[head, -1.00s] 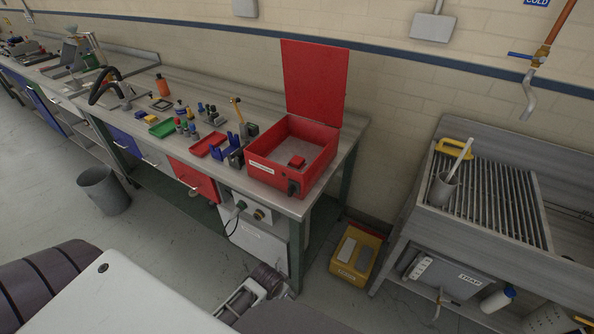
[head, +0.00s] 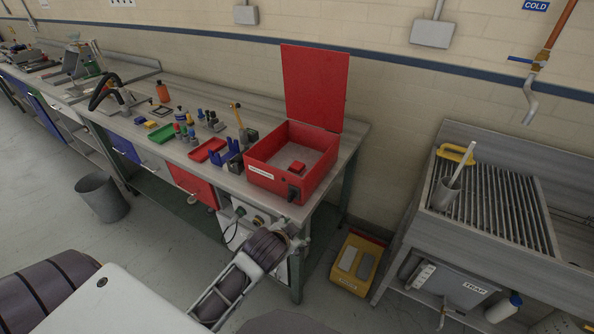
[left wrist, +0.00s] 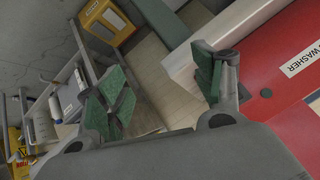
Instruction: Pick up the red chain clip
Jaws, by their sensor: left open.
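A small red piece (head: 297,167), which looks like the red chain clip, lies inside the open red box (head: 264,182) on the bench. My left gripper (head: 303,238) is low in front of the bench's front right corner, below and apart from the box. In the left wrist view the left gripper (left wrist: 162,88) is open, with green-padded fingers spread and nothing between them. The red box (left wrist: 285,95) with its washer label shows at the right there. The clip is not visible in the left wrist view. My right gripper is not in view.
The box's red lid (head: 315,88) stands raised at the back. Left of the box are a blue holder (head: 229,152), a red tray (head: 206,150) and a green tray (head: 162,133). A yellow bin (head: 355,262) stands on the floor, beside a grated sink (head: 490,215).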

